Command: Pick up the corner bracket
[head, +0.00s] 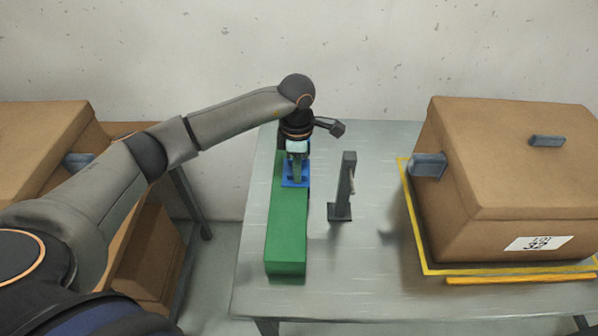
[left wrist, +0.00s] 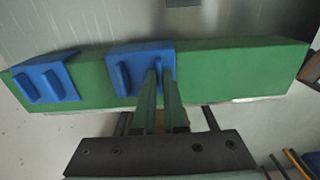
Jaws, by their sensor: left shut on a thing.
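A blue corner bracket (head: 288,182) sits on the green beam (head: 287,237), which lies on the grey table. My left gripper (head: 297,166) points down at this bracket and hides part of it. In the left wrist view, the bracket (left wrist: 125,56) lies over the beam's top and side, with raised ribs. There my left gripper (left wrist: 163,80) is shut on one rib. The bracket appears to rest against the beam. A second blue bracket (left wrist: 58,72) sits further left on the beam (left wrist: 235,70), apart from the first. My right gripper is not in view.
A dark grey upright stand (head: 346,185) is right of the beam. A large lidded cardboard box (head: 480,215) stands in a yellow outline on the table's right. More cardboard boxes (head: 40,145) are at left. The table (head: 335,270) is clear in front of the stand.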

